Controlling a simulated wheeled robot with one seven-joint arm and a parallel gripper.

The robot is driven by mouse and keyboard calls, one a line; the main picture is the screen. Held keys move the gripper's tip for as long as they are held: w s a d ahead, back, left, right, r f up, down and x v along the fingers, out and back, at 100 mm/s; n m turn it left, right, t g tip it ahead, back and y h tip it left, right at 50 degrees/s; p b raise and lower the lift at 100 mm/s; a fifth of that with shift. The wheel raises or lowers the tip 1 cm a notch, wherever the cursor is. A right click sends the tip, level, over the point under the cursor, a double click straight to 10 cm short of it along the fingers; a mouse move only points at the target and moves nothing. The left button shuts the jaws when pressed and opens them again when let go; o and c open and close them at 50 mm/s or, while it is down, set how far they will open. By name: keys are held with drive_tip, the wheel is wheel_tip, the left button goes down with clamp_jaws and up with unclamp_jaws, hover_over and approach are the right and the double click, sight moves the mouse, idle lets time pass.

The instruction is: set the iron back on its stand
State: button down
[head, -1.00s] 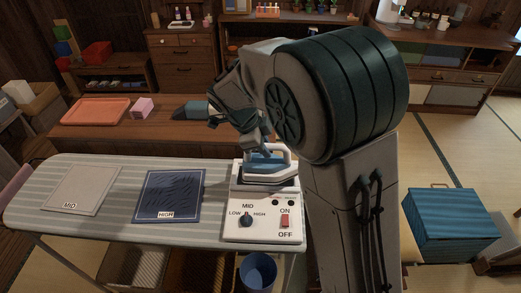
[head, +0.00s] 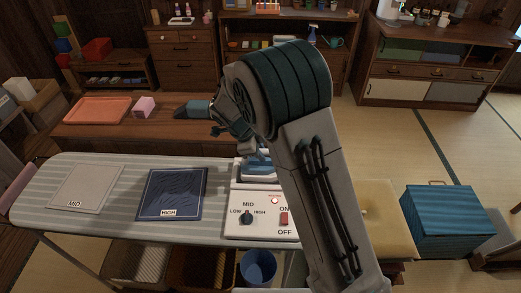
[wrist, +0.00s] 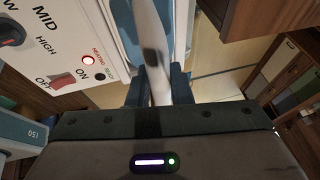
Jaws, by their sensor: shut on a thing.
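My gripper (wrist: 158,86) is shut on the white handle of the iron (wrist: 158,40). In the head view the iron (head: 258,168) is a blue and white shape at the back of the white control box with its stand (head: 240,228), partly hidden by my arm. I cannot tell whether it rests on the stand or is held just above it. The box has a knob, a red ON/OFF switch and a lit red HEATING lamp, which also shows in the wrist view (wrist: 88,60).
The striped ironing board (head: 110,225) holds a grey MID cloth (head: 85,188) and a wrinkled dark blue HIGH cloth (head: 172,193). A low wooden table (head: 100,140) with an orange tray (head: 97,110) and pink block (head: 143,107) stands behind. A blue box (head: 448,222) is at right.

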drive_tip(key=c, duration=1.3)
unclamp_jaws()
drive_tip(key=b+v, duration=0.2)
drive_tip(key=v, duration=1)
drive_tip(key=s+d+r+n+y, duration=0.1)
drive_tip(key=s+d+r+n, duration=0.1)
drive_tip(key=s+d+n, duration=0.3)
drive_tip(key=s+d+r+n+y, duration=0.2)
drive_tip(key=s+d+r+n, duration=0.15)
drive_tip(key=d, duration=0.45)
drive_tip(key=s+d+f+n, duration=0.1)
drive_tip(key=s+d+n, duration=0.2)
drive_tip(key=s+n, duration=0.2)
drive_tip(key=s+d+f+n+t+y, duration=0.1)
drive_tip(key=s+d+n, duration=0.3)
drive_tip(key=s, duration=0.6)
drive_tip(key=shift+s+d+f+n+y, duration=0.25)
drive_tip(key=shift+d+n+y, duration=0.05)
drive_tip(key=shift+n, duration=0.35)
